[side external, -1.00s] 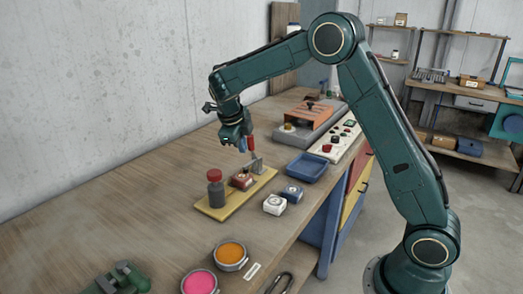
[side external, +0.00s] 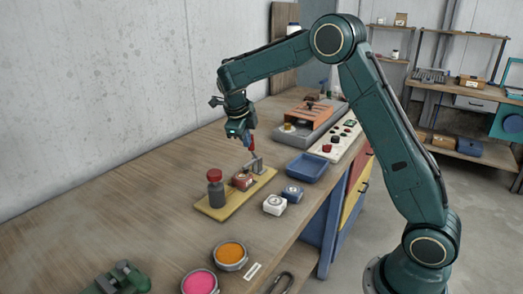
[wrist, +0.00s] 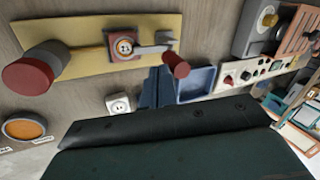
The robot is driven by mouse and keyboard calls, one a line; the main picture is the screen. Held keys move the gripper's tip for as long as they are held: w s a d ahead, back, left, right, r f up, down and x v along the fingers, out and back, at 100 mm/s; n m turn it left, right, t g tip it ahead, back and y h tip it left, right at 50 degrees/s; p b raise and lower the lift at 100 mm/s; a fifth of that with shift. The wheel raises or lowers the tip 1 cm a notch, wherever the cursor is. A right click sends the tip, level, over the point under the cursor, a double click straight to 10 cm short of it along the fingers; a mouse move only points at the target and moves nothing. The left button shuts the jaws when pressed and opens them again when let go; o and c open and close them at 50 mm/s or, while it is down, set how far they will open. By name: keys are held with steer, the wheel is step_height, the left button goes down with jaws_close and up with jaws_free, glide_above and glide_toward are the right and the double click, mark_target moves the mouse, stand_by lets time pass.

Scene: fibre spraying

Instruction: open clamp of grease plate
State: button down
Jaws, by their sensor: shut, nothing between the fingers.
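The grease plate is a yellow board (side external: 236,201) on the bench, also across the top of the wrist view (wrist: 90,30). On it stand a grey bottle with a red cap (side external: 215,190) and a small red block with a round label (side external: 242,181). The metal clamp (side external: 257,165) sits at the far end; its red handle (side external: 252,144) stands up, tilted. In the wrist view the red handle end (wrist: 177,65) points toward the camera. My gripper (wrist: 157,88) is shut and empty, close beside the handle; I cannot tell whether they touch.
An orange pot (side external: 231,254) and a pink pot (side external: 199,282) stand in front. The bench left of the plate is clear.

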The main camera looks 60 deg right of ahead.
steer(key=shift+d+r+y, duration=0.3)
steer(key=shift+d+y, duration=0.1)
steer(key=d+y, duration=0.2)
steer(key=d, duration=1)
steer(key=shift+f, duration=0.2)
stand_by(0.9)
steer(key=shift+s, duration=0.15)
steer(key=shift+r, duration=0.1)
steer(key=a+r, duration=0.3)
steer(key=r, duration=0.9)
steer(key=shift+s+r, duration=0.25)
stand_by(0.6)
